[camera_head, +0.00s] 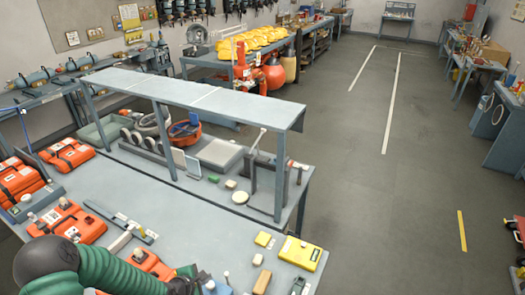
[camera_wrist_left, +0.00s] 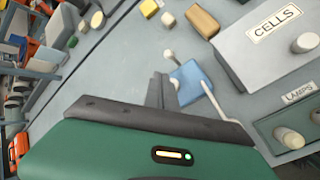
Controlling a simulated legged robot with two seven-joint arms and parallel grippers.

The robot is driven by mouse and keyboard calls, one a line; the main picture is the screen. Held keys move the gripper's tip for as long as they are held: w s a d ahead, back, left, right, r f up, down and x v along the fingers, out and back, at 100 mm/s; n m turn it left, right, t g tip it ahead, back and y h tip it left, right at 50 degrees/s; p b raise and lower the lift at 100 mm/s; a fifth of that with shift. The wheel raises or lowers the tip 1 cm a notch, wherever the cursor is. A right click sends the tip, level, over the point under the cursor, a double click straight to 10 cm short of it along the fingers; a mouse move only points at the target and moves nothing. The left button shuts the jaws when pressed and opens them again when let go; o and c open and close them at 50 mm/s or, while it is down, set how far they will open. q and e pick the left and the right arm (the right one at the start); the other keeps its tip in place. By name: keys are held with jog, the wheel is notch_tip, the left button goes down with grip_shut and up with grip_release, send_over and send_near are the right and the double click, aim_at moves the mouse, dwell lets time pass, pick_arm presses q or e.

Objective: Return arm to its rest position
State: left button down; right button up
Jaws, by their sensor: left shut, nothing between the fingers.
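My left arm comes in at the bottom left of the head view, with a dark joint and a green ribbed sleeve. My left gripper (camera_head: 188,281) is low over the front of the grey workbench (camera_head: 200,232). In the left wrist view the dark fingers (camera_wrist_left: 161,90) are together with nothing held. A small blue block (camera_wrist_left: 191,82) with pale pegs lies just beyond the fingertips; I cannot tell whether they touch. My right gripper is not in view.
Orange cases (camera_head: 68,222) fill the bench's left side. A raised shelf (camera_head: 190,92) spans the bench. A yellow box (camera_head: 300,252) lies at right. In the wrist view, a grey CELLS box (camera_wrist_left: 270,45) and LAMPS tray (camera_wrist_left: 300,120) stand close right. Open floor lies beyond.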

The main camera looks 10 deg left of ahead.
pick_arm(q)
jog(key=s+d+m+g+y+b, duration=0.1)
jog(key=s+d+m+g+b, duration=0.1)
jog(key=s+m+b, duration=0.5)
jog(key=s+d+f+m+g+y+b, duration=0.1)
jog(key=s+d+m+g+b, duration=0.2)
jog(key=m, duration=1.2)
jog(key=s+d+b, duration=0.2)
jog(key=s+b, duration=0.3)
jog(key=s, duration=0.2)
jog(key=shift+s+g, duration=0.25)
jog(key=shift+g, duration=0.05)
jog(key=shift+a, duration=0.35)
jog(key=shift+d, duration=0.2)
